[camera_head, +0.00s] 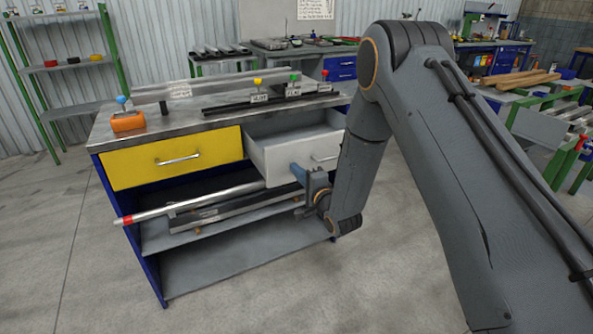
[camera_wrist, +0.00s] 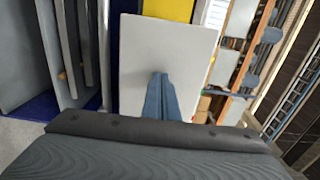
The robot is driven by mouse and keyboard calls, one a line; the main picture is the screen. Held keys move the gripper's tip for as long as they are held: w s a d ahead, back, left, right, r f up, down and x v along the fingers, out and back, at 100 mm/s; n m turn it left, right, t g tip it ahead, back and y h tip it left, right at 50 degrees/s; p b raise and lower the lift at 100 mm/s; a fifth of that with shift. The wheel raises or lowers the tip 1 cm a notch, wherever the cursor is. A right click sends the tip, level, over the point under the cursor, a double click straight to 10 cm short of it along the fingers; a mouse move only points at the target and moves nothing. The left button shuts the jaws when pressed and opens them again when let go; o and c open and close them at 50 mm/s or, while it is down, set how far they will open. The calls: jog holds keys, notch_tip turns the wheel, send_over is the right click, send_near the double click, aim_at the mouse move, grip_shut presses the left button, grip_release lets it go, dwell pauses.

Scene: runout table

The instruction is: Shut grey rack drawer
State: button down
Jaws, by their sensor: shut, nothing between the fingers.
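The grey drawer (camera_head: 277,157) of the rack stands pulled out, to the right of the shut yellow drawer (camera_head: 178,158). Its bar handle (camera_head: 325,158) shows on the right part of its front in the head view. My gripper (camera_head: 294,167) is shut and empty, with its blue fingertips at the lower front of the grey drawer. In the wrist view the shut fingers (camera_wrist: 158,77) point at a plain light grey panel (camera_wrist: 188,52), which looks like the drawer front. I cannot tell whether the tips touch it.
The rack's top (camera_head: 165,125) bears an orange block (camera_head: 128,121) and metal rails. A long rod with a red band (camera_head: 127,220) juts out past the rack's left side, below the drawers. A green-framed shelf (camera_head: 62,67) stands at the left. The floor (camera_head: 60,270) in front is clear.

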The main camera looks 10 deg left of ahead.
jog(key=shift+w+a, duration=0.1)
jog(key=shift+w, duration=0.15)
